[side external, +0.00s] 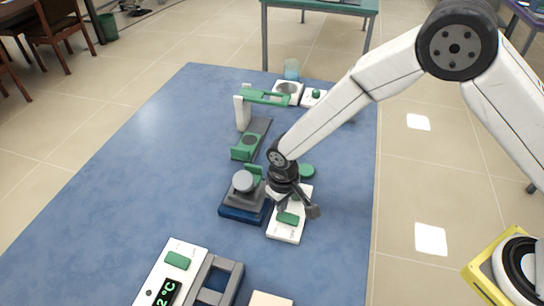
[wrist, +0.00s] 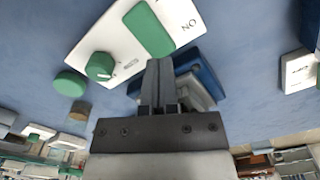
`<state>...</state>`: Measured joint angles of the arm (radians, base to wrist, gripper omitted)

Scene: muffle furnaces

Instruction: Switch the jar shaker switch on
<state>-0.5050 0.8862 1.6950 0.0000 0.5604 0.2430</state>
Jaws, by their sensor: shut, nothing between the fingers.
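A white control box (side external: 285,234) with a green rocker switch (side external: 288,218) stands beside a blue-based device with a grey round top (side external: 243,181), which looks like the jar shaker. In the wrist view the box (wrist: 122,42) shows the green switch (wrist: 150,27), a green knob (wrist: 99,66) and the word ON beyond one end of the switch. My gripper (wrist: 159,62) is shut and empty, its fingertips close to the near end of the switch; I cannot tell whether they touch. In the side view my gripper (side external: 283,207) is over the box and hides part of it.
A green-and-white stand (side external: 243,115) and small white devices (side external: 287,92) are farther back on the blue table (side external: 150,170). A white unit with a green display (side external: 165,275) and a grey frame (side external: 217,280) are at the front. The table's left side is clear.

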